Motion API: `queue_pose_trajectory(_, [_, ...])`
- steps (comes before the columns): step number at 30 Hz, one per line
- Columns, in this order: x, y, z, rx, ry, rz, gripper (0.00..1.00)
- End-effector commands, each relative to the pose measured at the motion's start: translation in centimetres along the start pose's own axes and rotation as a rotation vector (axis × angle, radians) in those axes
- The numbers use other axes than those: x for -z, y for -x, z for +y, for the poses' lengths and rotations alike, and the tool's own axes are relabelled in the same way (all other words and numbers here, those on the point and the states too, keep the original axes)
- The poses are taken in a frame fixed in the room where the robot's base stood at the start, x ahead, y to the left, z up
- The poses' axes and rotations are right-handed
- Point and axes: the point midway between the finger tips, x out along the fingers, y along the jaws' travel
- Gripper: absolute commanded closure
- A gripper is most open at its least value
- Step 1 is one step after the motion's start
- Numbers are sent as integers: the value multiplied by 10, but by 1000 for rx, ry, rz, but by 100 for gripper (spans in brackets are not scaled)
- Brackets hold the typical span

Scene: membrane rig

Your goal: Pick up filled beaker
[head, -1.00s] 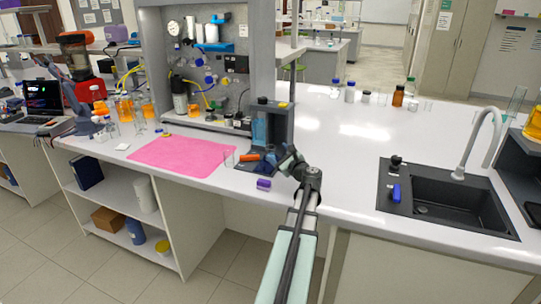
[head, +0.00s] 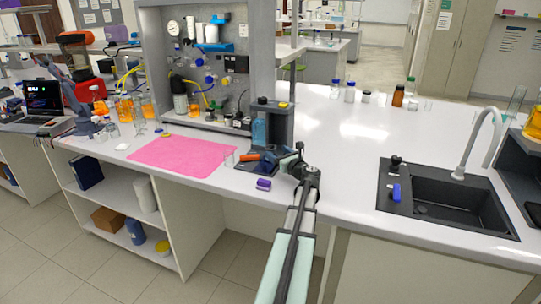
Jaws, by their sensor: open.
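A dark stand (head: 283,126) stands on the white bench, right of the pink mat. A vessel with blue content (head: 259,132) sits in it; I cannot tell whether it is a beaker. A small clear glass (head: 229,156) stands at the mat's right edge and looks empty. Glassware with orange liquid (head: 125,108) stands at the far left. My gripper (head: 287,163) is open in front of the dark stand, low over the bench. It is right of the blue vessel and apart from it. Its fingers are small and hard to make out here.
The pink mat (head: 180,155) is mostly bare. An orange-handled item (head: 249,157) and a purple block (head: 263,184) lie near my gripper. A membrane rig panel (head: 210,70) rises behind. A black sink (head: 440,195) is at right. The bench between stand and sink is clear.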

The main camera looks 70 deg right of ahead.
Motion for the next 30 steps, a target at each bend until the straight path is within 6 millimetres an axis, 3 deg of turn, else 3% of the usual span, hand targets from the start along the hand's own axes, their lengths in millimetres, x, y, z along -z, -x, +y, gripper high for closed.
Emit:
queue_pose_trajectory(10, [-2,-23,3,-1,1,0,25])
queue_pose_trajectory(19, [-6,-60,7,-1,2,0,25])
queue_pose_trajectory(27, [-6,-63,8,0,1,0,25])
queue_pose_trajectory(30, [-6,-63,8,0,1,0,34])
